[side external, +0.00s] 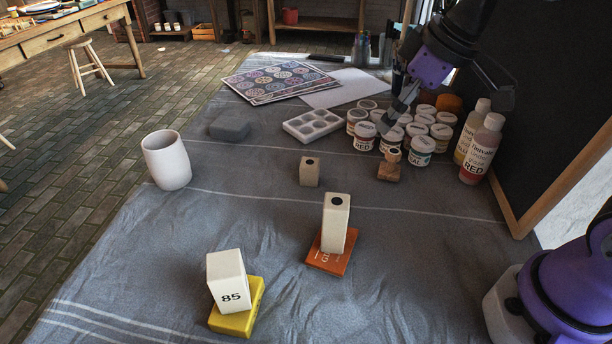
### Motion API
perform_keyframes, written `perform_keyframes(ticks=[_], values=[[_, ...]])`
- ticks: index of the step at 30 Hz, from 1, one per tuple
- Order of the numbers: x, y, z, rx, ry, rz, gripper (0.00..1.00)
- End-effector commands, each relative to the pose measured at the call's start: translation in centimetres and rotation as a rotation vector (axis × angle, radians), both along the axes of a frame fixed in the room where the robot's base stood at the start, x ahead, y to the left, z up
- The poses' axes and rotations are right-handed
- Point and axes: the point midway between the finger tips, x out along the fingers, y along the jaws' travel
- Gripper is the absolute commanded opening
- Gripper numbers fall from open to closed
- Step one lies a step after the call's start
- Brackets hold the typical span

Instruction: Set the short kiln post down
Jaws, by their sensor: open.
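A short beige kiln post (309,173) with a dark hole in its top stands upright on the grey cloth near the middle. A taller pale post (335,226), also with a dark hole on top, stands upright on an orange tile (329,262) closer to the camera. A white block marked 85 (228,284) stands on a yellow block (238,316) at the front left. My gripper (394,118) is open above the paint jars, to the upper right of the short post and apart from it. Its fingers are partly hard to make out against the jars.
Paint jars (421,150) and two bottles (478,150) crowd the right, beside a framed dark board (560,110). A small wooden piece (390,164), a palette (313,126), pattern sheets (275,80), a grey lump (229,127) and a white cup (167,160) lie around.

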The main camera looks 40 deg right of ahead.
Motion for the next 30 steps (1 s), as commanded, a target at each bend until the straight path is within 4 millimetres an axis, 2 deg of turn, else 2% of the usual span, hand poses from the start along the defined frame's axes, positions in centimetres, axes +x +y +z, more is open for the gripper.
perform_keyframes(ticks=[1,3,6,9,13,30], values=[[-2.1,-0.3,0.4,0.004,-0.02,-0.065,0.72],[-4.5,-0.9,0.4,0.013,-0.036,-0.16,0.72],[-7.0,-1.6,-0.1,0.028,-0.054,-0.264,0.72],[-8.5,-2.1,-0.7,0.039,-0.066,-0.333,0.72],[-9.2,-2.3,-1.0,0.045,-0.07,-0.366,0.72],[-9.2,-2.3,-1.0,0.045,-0.07,-0.364,0.72]])
